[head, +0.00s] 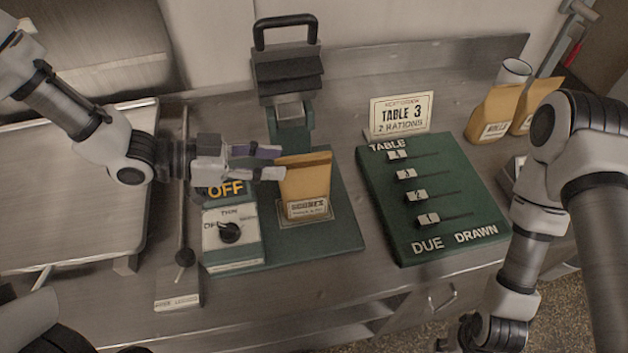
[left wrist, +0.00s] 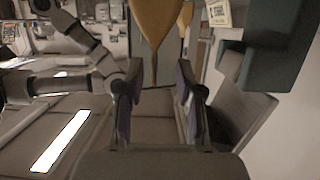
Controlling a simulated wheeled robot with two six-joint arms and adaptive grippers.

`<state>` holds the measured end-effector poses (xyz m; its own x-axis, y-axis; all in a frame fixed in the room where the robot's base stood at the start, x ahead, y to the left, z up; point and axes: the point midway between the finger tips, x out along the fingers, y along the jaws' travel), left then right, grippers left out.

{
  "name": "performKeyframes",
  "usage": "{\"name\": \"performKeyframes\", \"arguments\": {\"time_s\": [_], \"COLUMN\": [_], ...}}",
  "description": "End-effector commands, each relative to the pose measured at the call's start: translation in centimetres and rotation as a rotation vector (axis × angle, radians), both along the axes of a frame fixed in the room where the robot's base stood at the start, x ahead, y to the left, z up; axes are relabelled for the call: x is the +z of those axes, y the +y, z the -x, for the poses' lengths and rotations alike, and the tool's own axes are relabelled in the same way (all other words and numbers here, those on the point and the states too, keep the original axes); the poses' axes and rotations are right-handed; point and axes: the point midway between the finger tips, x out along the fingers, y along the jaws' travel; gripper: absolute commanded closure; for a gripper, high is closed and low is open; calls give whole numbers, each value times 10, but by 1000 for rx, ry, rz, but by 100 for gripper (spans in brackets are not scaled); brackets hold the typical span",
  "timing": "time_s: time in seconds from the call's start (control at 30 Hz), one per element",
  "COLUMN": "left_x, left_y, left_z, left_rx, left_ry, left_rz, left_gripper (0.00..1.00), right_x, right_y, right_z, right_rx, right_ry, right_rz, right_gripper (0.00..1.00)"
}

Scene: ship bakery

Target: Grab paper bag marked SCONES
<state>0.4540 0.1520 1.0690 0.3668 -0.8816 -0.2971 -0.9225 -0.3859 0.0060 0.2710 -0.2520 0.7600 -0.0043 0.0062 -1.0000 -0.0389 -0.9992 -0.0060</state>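The tan paper bag marked SCONES (head: 305,183) stands upright on the green base of a press-like device, its label at the lower front. My left gripper (head: 280,163) is open, its two fingers reaching from the left to the bag's upper left edge. In the left wrist view the bag (left wrist: 156,30) shows beyond and between the spread fingers (left wrist: 157,98). I cannot tell whether a finger touches it. My right arm hangs at the right of the head view. Its gripper end is at the bottom edge and too cut off to read.
A grey-and-green switch box (head: 232,250) marked OFF stands left of the bag. The black-handled device (head: 287,75) rises behind. A green DUE DRAWN board (head: 380,210) and a TABLE 3 card (head: 401,113) are to the right. Another bag (head: 492,113) stands further right.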

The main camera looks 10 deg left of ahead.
Motion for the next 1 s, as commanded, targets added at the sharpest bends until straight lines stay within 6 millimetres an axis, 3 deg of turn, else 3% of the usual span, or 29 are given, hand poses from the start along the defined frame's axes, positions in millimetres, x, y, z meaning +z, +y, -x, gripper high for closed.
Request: {"name": "performKeyframes", "arguments": {"time_s": [0.23,0.5,0.8,0.9,1.0], "left_x": [-4,-11,-14,-14,-14], "left_y": [-18,-52,-58,-58,-58], "left_z": [-6,-19,-21,-21,-21], "left_rx": [-4,-3,0,0,0], "left_ry": [0,-1,-2,-2,-2], "left_rz": [-4,-4,0,0,0], "left_gripper": [64,64,64,99,100], "right_x": [2,11,11,11,11], "right_y": [0,0,0,0,0], "right_z": [0,0,0,0,0], "right_rx": [0,0,0,0,0], "right_ry": [0,-1,0,0,0], "right_rz": [0,0,0,0,0], "right_gripper": [60,60,60,60,60]}}
